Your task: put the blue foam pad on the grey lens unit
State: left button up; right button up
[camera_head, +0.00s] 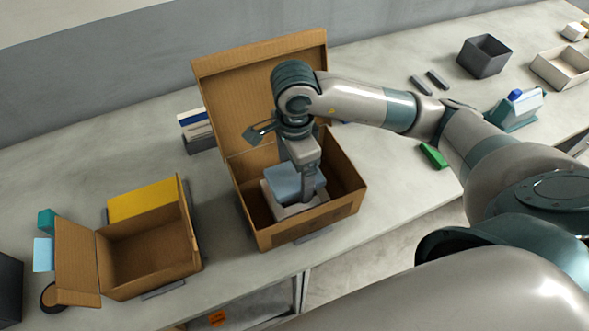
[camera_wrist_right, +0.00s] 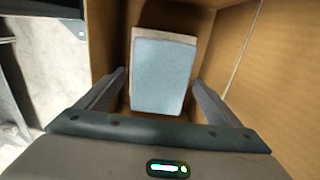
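The blue foam pad (camera_head: 288,181) lies flat on top of the pale grey lens unit (camera_head: 283,210), inside the large open cardboard box (camera_head: 308,234). In the right wrist view the pad (camera_wrist_right: 163,76) covers most of the lens unit (camera_wrist_right: 165,36), whose pale edge shows beyond it. My right gripper (camera_head: 304,184) reaches down into the box over the pad. Its fingers (camera_wrist_right: 160,88) stand spread on either side of the pad, with small gaps, and hold nothing. One finger hides part of the pad in the head view. My left gripper is not in view.
A smaller open cardboard box (camera_head: 150,247) stands to the left. The large box's raised lid (camera_head: 235,85) is behind my gripper. A green block (camera_head: 434,156), a dark bin (camera_head: 485,56) and a pale tray (camera_head: 563,66) are on the right. The bench's back left is clear.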

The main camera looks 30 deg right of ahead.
aim_at(294, 175)
jog(key=shift+r, duration=0.1)
jog(key=shift+r, duration=0.55)
notch_tip(294, 175, up, 11)
jog(key=b, duration=0.2)
jog(key=shift+b, duration=0.35)
dwell(2.5)
